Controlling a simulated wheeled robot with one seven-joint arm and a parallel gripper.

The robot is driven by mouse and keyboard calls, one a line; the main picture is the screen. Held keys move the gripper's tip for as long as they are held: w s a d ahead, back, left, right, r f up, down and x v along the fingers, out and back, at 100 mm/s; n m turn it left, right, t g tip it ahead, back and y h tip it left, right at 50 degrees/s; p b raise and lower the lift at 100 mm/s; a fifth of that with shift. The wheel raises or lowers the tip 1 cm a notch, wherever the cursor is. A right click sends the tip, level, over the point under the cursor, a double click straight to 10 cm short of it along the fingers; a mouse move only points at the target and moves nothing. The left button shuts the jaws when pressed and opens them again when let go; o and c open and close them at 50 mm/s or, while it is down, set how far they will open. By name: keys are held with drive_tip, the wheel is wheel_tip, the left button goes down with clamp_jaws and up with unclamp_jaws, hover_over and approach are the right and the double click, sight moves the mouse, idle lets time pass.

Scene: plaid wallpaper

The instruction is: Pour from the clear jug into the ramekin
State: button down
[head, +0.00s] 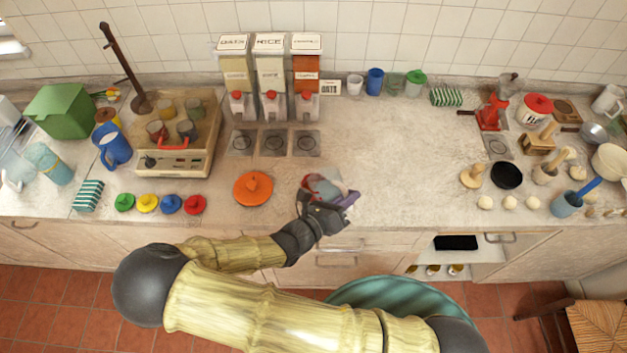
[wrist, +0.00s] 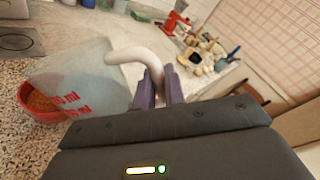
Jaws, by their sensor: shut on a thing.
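The clear jug (head: 328,177) is see-through, with a white handle and red ml markings; it fills the left of the wrist view (wrist: 85,75). My gripper (head: 345,200) is shut on its handle, the two purple fingers (wrist: 160,85) closing around the white loop. A red ramekin (wrist: 38,108) with orange-brown content sits on the counter beside and partly behind the jug in the wrist view. In the head view the ramekin (head: 311,184) is mostly hidden by the jug and gripper. The jug looks tilted toward the ramekin; I cannot tell whether anything is flowing.
Three dispensers (head: 270,75) stand at the back above square pads (head: 274,143). A red stand (head: 491,114), a black bowl (head: 507,175) and small pale items are to the right. The counter right of the jug is clear.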

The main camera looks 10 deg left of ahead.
drive_tip(key=shift+w+a+r+n, duration=0.35)
drive_tip(key=shift+w+a+n, duration=0.05)
drive_tip(key=shift+n, duration=0.2)
drive_tip(key=shift+a, duration=0.1)
drive_tip(key=shift+w+r+g, duration=0.1)
drive_tip(key=shift+g, duration=0.2)
drive_tip(key=shift+a+n+p, duration=0.1)
drive_tip(key=shift+n+p, duration=0.2)
drive_tip(key=shift+n, duration=0.1)
drive_tip(key=shift+w, duration=0.1)
drive_tip(key=shift+w+a+r+n, duration=0.1)
drive_tip(key=shift+a+r+n, duration=0.1)
drive_tip(key=shift+r+n, duration=0.1)
idle(0.9)
drive_tip(key=shift+s+d+f+m, duration=0.25)
drive_tip(key=shift+d+f+m, duration=0.05)
drive_tip(key=shift+f+m, duration=0.1)
drive_tip(key=m, duration=0.1)
drive_tip(key=s+d+f+m+b, duration=0.1)
drive_tip(key=shift+s+d+m, duration=0.25)
drive_tip(key=shift+d+m, duration=0.05)
